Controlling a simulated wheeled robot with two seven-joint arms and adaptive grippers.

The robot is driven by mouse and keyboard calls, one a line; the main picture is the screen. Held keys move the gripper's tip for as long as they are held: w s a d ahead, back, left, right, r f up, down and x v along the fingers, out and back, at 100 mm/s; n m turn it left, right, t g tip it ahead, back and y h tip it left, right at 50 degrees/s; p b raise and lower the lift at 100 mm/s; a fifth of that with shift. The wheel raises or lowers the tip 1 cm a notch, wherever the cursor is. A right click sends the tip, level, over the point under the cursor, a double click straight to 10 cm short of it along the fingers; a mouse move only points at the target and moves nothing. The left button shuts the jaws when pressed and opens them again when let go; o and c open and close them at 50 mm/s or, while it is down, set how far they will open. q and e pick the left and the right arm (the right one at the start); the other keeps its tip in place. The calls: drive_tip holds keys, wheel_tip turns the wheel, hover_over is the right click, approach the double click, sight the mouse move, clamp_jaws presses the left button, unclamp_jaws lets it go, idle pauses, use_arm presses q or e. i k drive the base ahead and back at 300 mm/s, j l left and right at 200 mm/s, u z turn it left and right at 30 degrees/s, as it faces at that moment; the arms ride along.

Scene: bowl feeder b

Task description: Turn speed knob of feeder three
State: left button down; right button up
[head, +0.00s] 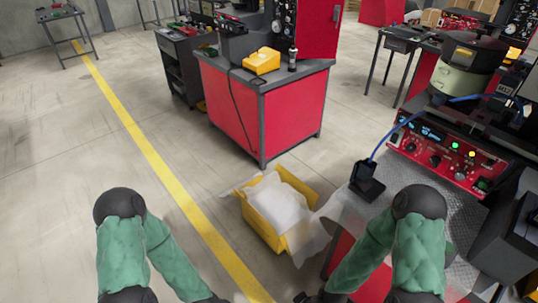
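A red control box (447,150) with several black knobs, lit buttons and a small display sits on the metal-topped bench at the right. One black knob (436,161) is on its front face, left of the middle. A bowl feeder (464,66) with a dark top stands behind the box. I cannot read which feeder number this is. My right arm is bent in front of the bench, and a dark part of my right gripper (312,297) shows at the bottom edge, well away from the knobs. My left gripper is below the picture; only its arm shows.
A black stand (367,181) with a blue cable is on the bench's left corner. A yellow bin (273,231) with a white liner is on the floor beside the bench. A red cabinet (265,110) stands beyond. Another red control box (460,20) is farther back.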

sight(410, 147)
drive_tip(key=z, duration=1.25)
